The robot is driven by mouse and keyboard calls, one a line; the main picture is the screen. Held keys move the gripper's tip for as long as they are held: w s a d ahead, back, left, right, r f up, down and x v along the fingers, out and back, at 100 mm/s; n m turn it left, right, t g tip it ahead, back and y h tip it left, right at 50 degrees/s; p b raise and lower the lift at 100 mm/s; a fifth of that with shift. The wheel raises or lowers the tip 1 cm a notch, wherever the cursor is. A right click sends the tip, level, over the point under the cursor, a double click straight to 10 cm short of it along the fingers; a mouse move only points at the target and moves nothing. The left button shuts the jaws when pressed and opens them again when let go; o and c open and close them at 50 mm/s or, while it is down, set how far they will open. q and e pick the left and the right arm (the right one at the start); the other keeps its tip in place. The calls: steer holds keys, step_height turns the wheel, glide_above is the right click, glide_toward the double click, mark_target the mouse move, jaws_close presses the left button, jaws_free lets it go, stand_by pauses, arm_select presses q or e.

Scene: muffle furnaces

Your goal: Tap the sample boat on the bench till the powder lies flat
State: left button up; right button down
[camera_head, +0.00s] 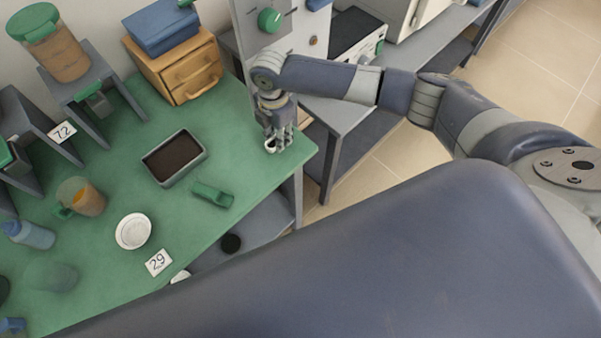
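My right gripper (279,138) comes in from the right and points down over the right corner of the green bench (240,118). A small white sample boat (271,146) is at its fingertips, and the fingers appear closed on it. The boat is at or just above the bench top; I cannot tell whether it touches. The powder in it is too small to make out. My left gripper is not in view.
A dark-filled tray (174,158), a green scoop (213,194), a white dish (133,231) and an orange-filled jug (82,197) stand on the bench. A wooden drawer box (176,62) is behind. Bare bench lies left of the gripper.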

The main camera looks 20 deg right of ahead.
step_height(320, 180, up, 2)
steer(key=shift+r+p, duration=0.1)
steer(key=shift+p, duration=0.7)
steer(key=shift+f, duration=0.25)
step_height(320, 180, down, 4)
steer(key=b, duration=0.2)
steer(key=shift+f+b, duration=0.1)
steer(key=shift+b, duration=0.2)
steer(key=c, duration=1.2)
jaws_free()
